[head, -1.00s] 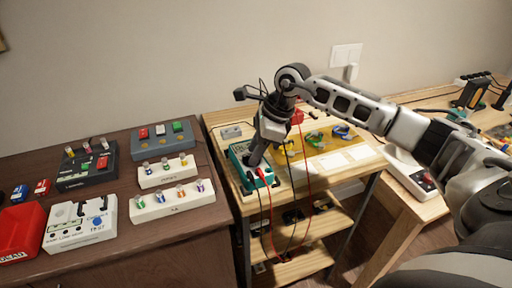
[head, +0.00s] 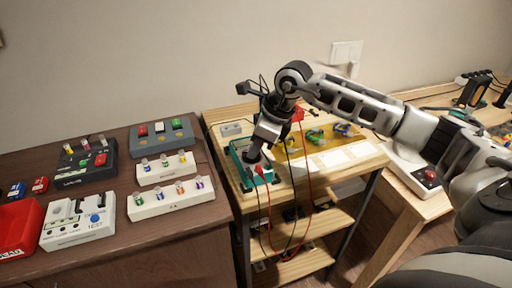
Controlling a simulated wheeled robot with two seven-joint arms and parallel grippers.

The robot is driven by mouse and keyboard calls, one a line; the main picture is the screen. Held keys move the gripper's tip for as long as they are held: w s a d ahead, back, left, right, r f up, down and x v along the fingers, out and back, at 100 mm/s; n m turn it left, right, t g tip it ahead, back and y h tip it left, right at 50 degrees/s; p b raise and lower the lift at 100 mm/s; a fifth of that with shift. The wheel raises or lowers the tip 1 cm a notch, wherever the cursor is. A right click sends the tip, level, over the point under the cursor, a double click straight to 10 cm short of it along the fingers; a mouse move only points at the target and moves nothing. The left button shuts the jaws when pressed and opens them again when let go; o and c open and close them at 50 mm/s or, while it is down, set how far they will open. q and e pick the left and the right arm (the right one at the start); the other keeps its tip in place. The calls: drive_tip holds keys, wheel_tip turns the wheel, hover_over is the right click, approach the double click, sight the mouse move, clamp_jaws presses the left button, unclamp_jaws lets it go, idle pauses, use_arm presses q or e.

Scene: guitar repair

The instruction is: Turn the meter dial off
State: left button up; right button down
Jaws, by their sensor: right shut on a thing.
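The teal meter (head: 240,171) lies on the wooden shelf cart in the middle of the head view. My right gripper (head: 252,157) points down onto the meter's face and is shut on the dial, which its fingers hide. The dial's setting cannot be seen. A red lead (head: 259,171) and a black lead plug into the meter's near end and hang over the cart's front. My left gripper is not in view.
The wooden cart (head: 318,202) also holds a small grey box (head: 231,129) and coloured clips. A dark brown table (head: 190,232) at left carries switch boxes, white racks and a red bin (head: 20,226). A white box with a red knob (head: 428,175) stands at right.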

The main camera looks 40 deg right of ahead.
drive_tip(key=m+h+b, duration=0.1)
drive_tip(key=m, duration=0.1)
drive_tip(key=shift+a+f+m+t, duration=0.1)
drive_tip(key=shift+a+m+t, duration=0.05)
drive_tip(key=shift+m+t, duration=0.25)
drive_tip(key=shift+a+m+h+b, duration=0.1)
drive_tip(key=shift+m+h+b, duration=0.2)
drive_tip(key=shift+m+b, duration=0.45)
drive_tip(key=m, duration=0.2)
drive_tip(key=m+h+b, duration=0.1)
drive_tip(key=m, duration=0.1)
drive_tip(key=m+h+b, duration=0.1)
drive_tip(key=m, duration=0.1)
drive_tip(key=shift+s+a+t, duration=0.1)
drive_tip(key=shift+a+t, duration=0.15)
drive_tip(key=shift+t, duration=0.05)
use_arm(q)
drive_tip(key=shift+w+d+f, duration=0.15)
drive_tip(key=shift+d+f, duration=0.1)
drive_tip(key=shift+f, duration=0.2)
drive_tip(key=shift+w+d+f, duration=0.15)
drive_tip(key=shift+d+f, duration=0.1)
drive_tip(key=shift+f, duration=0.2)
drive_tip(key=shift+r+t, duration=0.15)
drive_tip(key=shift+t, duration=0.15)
use_arm(e)
drive_tip(key=shift+m, duration=0.35)
drive_tip(key=c, duration=1.5)
unclamp_jaws()
